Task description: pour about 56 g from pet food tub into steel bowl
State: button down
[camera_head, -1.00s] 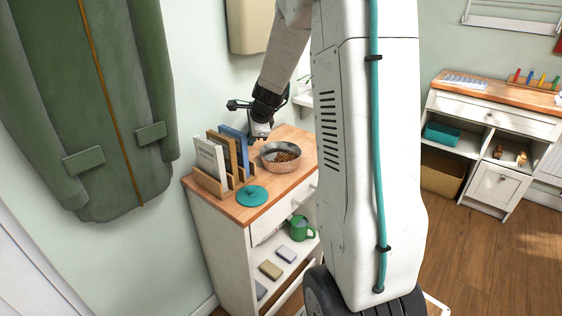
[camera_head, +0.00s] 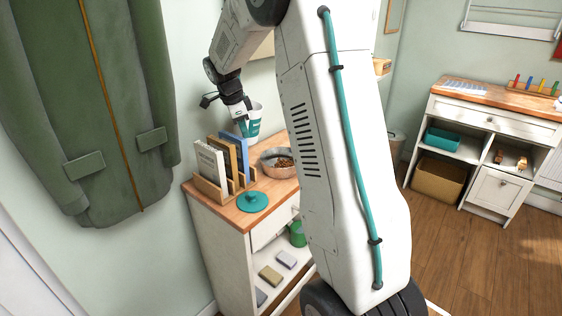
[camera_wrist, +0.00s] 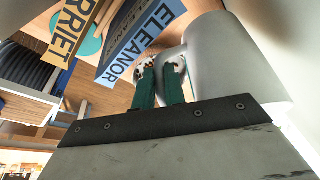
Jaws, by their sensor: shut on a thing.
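The pet food tub (camera_head: 254,122) is white with teal marking and looks roughly upright, above the back of the wooden cabinet top, behind the books. In the wrist view the tub (camera_wrist: 218,58) is a large pale cylinder with a handle. My gripper (camera_head: 243,112) is shut on the tub's handle; its green fingers (camera_wrist: 160,82) show close together there. The steel bowl (camera_head: 268,158) stands on the cabinet top, right of and below the tub, apart from it. It holds brown kibble, and my arm hides its right side.
A wooden rack of upright books (camera_head: 222,165) stands left of the bowl, close below my gripper. A teal round lid (camera_head: 252,202) lies at the front of the cabinet top (camera_head: 268,217). A green coat (camera_head: 95,110) hangs on the left wall.

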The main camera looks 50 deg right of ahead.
notch_tip(320, 180, up, 9)
jog(key=w+g+h+b, duration=0.1)
jog(key=g, duration=0.1)
dwell(0.6)
jog(key=shift+a+f, duration=0.1)
